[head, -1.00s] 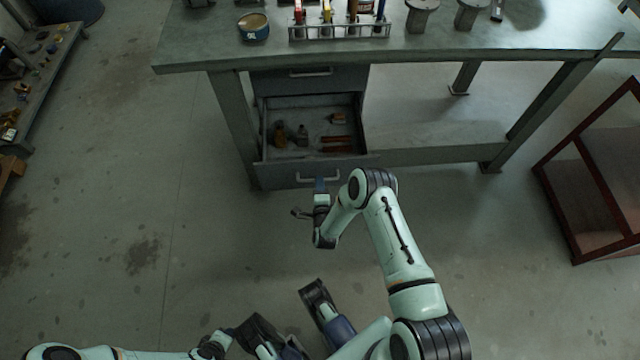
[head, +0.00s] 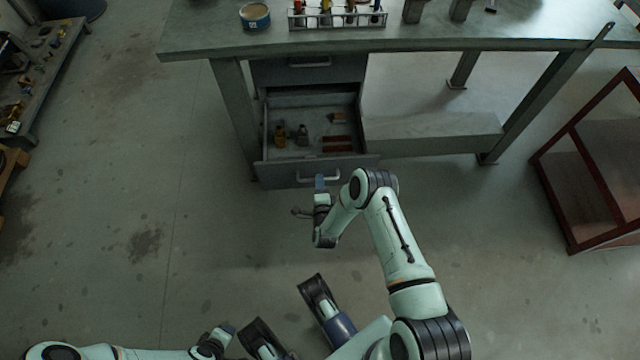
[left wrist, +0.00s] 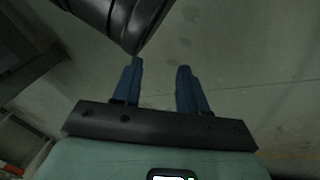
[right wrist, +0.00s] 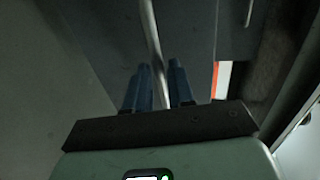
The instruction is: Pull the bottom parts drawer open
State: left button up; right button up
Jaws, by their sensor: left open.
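The bottom parts drawer (head: 275,173) is pulled out under the workbench, its grey front facing me. Its bar handle (head: 334,176) shows at the middle of the front. My right gripper (head: 319,183) is at this handle. In the right wrist view the handle bar (right wrist: 150,30) passes between the close-set blue fingers of the right gripper (right wrist: 158,68), which is shut on it. My left gripper (left wrist: 159,68) is open and empty above the floor, away from the drawer.
Small bottles (head: 301,133) and red parts lie in the drawer. A closed upper drawer (head: 290,73) is above it. The workbench (head: 430,35) carries a tin (head: 254,16) and a tool rack (head: 337,20). A red-framed stand (head: 567,205) is at right.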

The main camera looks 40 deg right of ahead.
jog(key=shift+o, duration=0.6)
pick_arm(q)
jog(key=s+d+r+g+p, duration=0.1)
jog(key=s+d+r+p, duration=0.1)
jog(key=s+r+p, duration=0.1)
jog(key=shift+s+d+r+h+p, duration=0.3)
jog(key=shift+d+r+p, duration=0.1)
jog(key=shift+r, duration=0.45)
pick_arm(e)
jog(key=v, duration=1.3)
jog(key=shift+a, duration=0.2)
pick_arm(q)
jog(key=shift+w, duration=0.1)
pick_arm(e)
jog(key=shift+s, duration=0.1)
